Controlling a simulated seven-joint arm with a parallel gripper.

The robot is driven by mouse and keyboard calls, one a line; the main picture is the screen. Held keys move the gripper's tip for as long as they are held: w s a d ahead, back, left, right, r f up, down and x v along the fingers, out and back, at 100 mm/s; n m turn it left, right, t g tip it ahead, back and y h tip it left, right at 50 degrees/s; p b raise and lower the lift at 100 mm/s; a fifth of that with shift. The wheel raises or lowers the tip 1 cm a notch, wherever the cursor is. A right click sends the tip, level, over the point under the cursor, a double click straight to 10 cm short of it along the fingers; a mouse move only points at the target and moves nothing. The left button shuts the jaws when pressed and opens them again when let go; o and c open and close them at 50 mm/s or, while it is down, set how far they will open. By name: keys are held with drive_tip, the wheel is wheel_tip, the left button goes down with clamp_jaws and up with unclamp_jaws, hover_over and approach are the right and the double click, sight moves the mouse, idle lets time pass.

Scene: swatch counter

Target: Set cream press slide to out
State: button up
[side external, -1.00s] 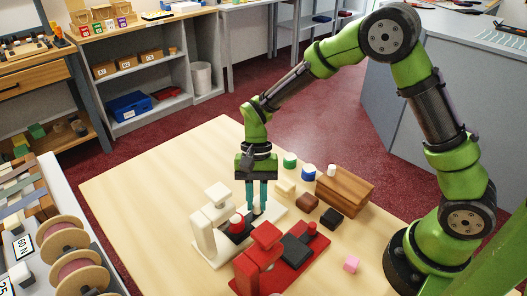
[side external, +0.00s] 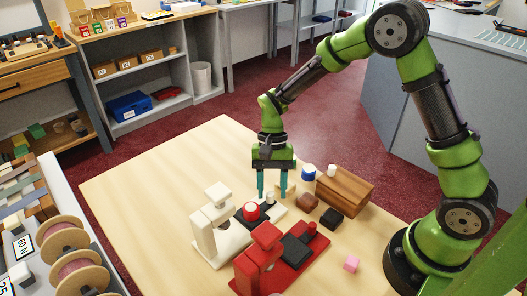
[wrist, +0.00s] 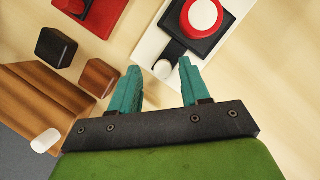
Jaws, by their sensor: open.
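The cream press (side external: 208,232) stands upright left of my gripper. Its dark slide (side external: 240,217) lies on the cream base, clear of the press head, toward the base's far end. The slide carries a red piece with a white top (side external: 252,210); this piece also shows in the wrist view (wrist: 203,15). A small white knob (wrist: 163,70) is at the slide's near end in the wrist view. My gripper (side external: 272,196) points down at the knob with its teal fingers apart. In the wrist view the knob sits between the fingertips, with gaps on both sides.
A red press (side external: 258,252) with a dark slide (side external: 297,247) stands close in front. The table's left part is clear.

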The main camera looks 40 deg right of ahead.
drive_tip(key=shift+r, duration=0.15)
drive_tip(key=v, duration=1.6)
drive_tip(key=shift+r, duration=0.3)
drive_tip(key=shift+w+d, duration=0.1)
drive_tip(key=s+r+n+t, duration=0.2)
drive_tip(key=s+t, duration=0.3)
drive_tip(key=s, duration=0.3)
drive_tip(key=s+d+r+n+t+h, duration=0.1)
drive_tip(key=s+r+n+t, duration=0.2)
drive_tip(key=s, duration=0.6)
drive_tip(key=shift+s+r+t, duration=0.25)
drive_tip(key=shift+r+t, duration=0.05)
drive_tip(key=shift+t, duration=0.9)
